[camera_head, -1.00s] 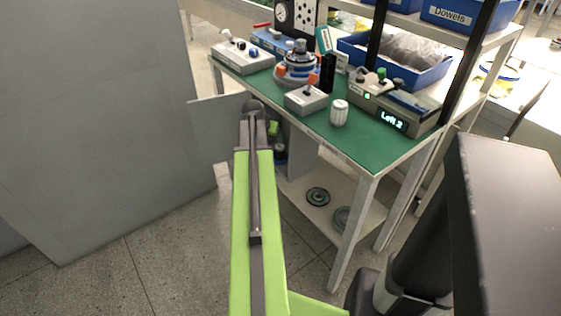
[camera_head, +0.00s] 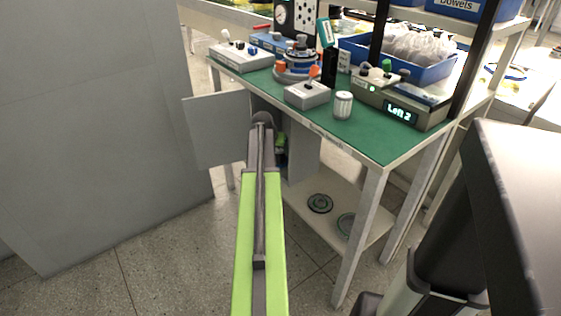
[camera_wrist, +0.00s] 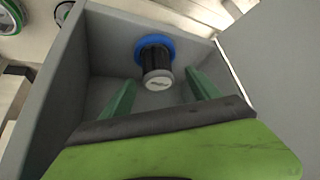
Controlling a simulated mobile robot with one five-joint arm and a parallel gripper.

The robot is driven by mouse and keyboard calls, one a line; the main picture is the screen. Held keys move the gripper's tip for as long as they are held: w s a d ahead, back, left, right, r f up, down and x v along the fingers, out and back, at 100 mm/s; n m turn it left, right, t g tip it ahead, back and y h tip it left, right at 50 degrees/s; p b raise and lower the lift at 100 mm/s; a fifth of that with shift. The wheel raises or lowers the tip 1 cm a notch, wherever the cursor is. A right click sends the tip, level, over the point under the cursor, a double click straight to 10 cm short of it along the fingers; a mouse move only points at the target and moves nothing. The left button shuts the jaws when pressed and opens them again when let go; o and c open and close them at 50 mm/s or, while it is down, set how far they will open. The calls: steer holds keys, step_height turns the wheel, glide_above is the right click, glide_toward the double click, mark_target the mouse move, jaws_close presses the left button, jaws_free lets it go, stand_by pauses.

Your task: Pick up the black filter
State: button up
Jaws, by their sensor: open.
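The black filter (camera_wrist: 154,58) shows in the wrist view inside a grey open-fronted compartment (camera_wrist: 105,45). It is a black cylinder with a blue ring at its far end and a pale round cap facing me. My gripper (camera_wrist: 160,88) is open, with its two green fingers apart. The filter lies ahead of the fingertips, roughly centred between them, and nothing is held. In the head view my arm reaches to the cabinet under the green bench; the fingers and the filter cannot be made out there.
The grey compartment walls stand close on both sides of the fingers. An open cabinet door (camera_head: 217,130) is left of my arm. The green-topped bench (camera_head: 350,138) holds several devices and a white cylinder (camera_head: 343,104). A lower shelf (camera_head: 335,212) carries two round parts.

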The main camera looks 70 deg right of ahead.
mark_target(279, 149)
steer(key=b+x, duration=0.2)
steer(key=x, duration=0.1)
steer(key=b+x, duration=0.1)
steer(key=x, duration=0.1)
steer(key=shift+s+d+b, duration=0.1)
steer(key=shift+s+b, duration=0.25)
steer(key=shift+r, duration=0.15)
steer(key=c, duration=1.5)
steer(key=shift+c, duration=0.2)
steer(key=shift+r+p, duration=0.45)
steer(key=shift+p, duration=0.15)
step_height(279, 149, up, 3)
steer(key=p, duration=0.3)
steer(key=shift+r, duration=0.1)
steer(key=a, duration=1.8)
steer(key=shift+f, duration=0.25)
